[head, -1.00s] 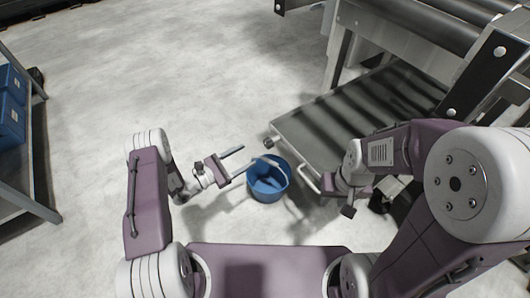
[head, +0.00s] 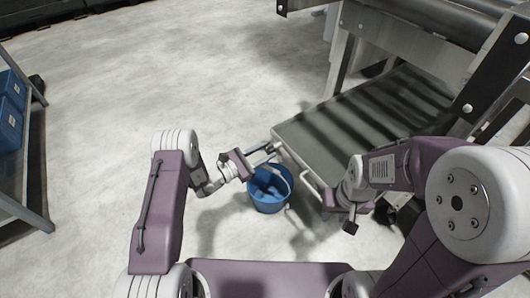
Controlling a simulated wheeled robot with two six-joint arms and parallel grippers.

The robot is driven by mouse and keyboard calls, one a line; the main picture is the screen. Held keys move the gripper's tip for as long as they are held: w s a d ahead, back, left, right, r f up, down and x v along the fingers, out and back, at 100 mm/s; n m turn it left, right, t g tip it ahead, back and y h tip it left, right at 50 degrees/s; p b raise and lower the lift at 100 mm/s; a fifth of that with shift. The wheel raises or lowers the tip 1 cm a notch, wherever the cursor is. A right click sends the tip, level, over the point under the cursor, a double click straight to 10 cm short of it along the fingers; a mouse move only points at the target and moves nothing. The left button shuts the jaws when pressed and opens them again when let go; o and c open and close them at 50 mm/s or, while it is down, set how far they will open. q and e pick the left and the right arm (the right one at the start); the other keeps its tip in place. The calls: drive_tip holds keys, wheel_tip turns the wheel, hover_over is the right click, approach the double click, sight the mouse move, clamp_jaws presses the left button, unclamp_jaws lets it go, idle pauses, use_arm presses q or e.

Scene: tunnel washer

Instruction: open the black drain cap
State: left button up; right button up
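The black drain cap (head: 269,148) is small and dark at the near left corner of the grey tray (head: 312,135), in the head view. My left gripper (head: 271,154) is at this corner with its fingers apart, pointing right. The fingertips overlap the cap in the picture; whether they touch it is too small to tell. A blue bucket (head: 266,203) stands on the floor just below the corner, partly under my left gripper. My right gripper (head: 350,222) points down beside the tray's front edge, and its finger state is unclear.
A light bar handle (head: 308,178) runs along the tray's front side, between the bucket and my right arm. The conveyor frame (head: 345,50) rises behind the tray. A shelf with blue bins (head: 10,125) stands at far left. The floor between is clear.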

use_arm(q)
clamp_jaws()
drive_tip(key=n+p, duration=0.2)
drive_tip(key=shift+r+n, duration=0.15)
drive_tip(key=shift+n, duration=0.25)
drive_tip(key=n+p, duration=0.2)
drive_tip(key=n, duration=0.3)
drive_tip(key=n+p, duration=0.1)
drive_tip(key=n, duration=0.4)
drive_tip(key=shift+p, duration=0.4)
drive_tip(key=n, duration=0.5)
drive_tip(key=shift+p, duration=0.35)
drive_tip(key=shift+f, duration=0.2)
